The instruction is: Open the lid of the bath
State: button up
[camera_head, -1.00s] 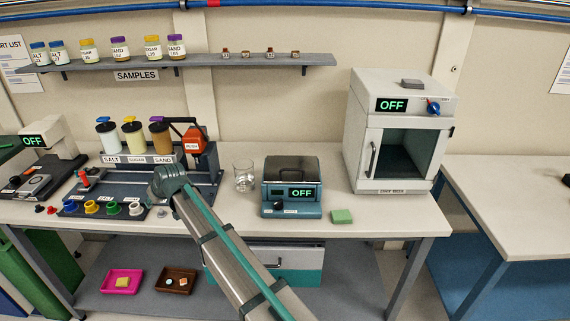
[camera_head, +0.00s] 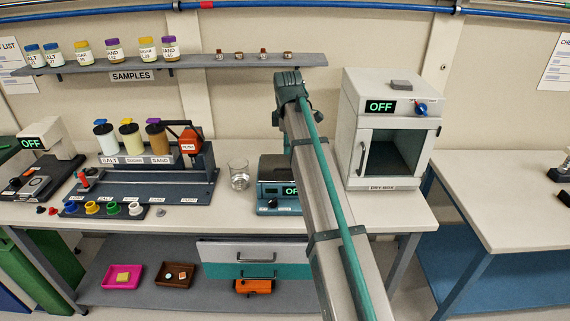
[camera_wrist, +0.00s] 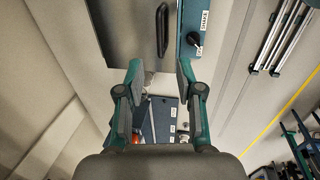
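The bath (camera_head: 268,198) is a teal box with a green OFF display and a black knob, standing on the bench. Its dark lid (camera_head: 273,166) lies shut on top. My arm covers its right part in the head view. In the wrist view, the lid (camera_wrist: 122,35) is at the top, with its black bar handle (camera_wrist: 162,30); the teal body with the knob (camera_wrist: 195,39) is right of it. My gripper (camera_wrist: 160,76) is open and empty, its fingers pointing toward the handle but apart from it. The fingertips are not discernible in the head view.
A glass beaker (camera_head: 238,174) stands just left of the bath. The white dry-box (camera_head: 391,130) stands to the right, its chamber open to view. A dispenser rack (camera_head: 150,186) is at left. The sample shelf (camera_head: 180,66) runs above the bench.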

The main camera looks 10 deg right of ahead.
jog(key=f+p, duration=0.1)
jog(key=f, duration=0.2)
jog(key=w+f, duration=0.1)
jog(key=f, duration=0.2)
jog(key=w+f+p, duration=0.1)
jog(key=f, duration=0.3)
jog(key=shift+d+p, duration=0.1)
jog(key=shift+p, duration=0.25)
grip_shut()
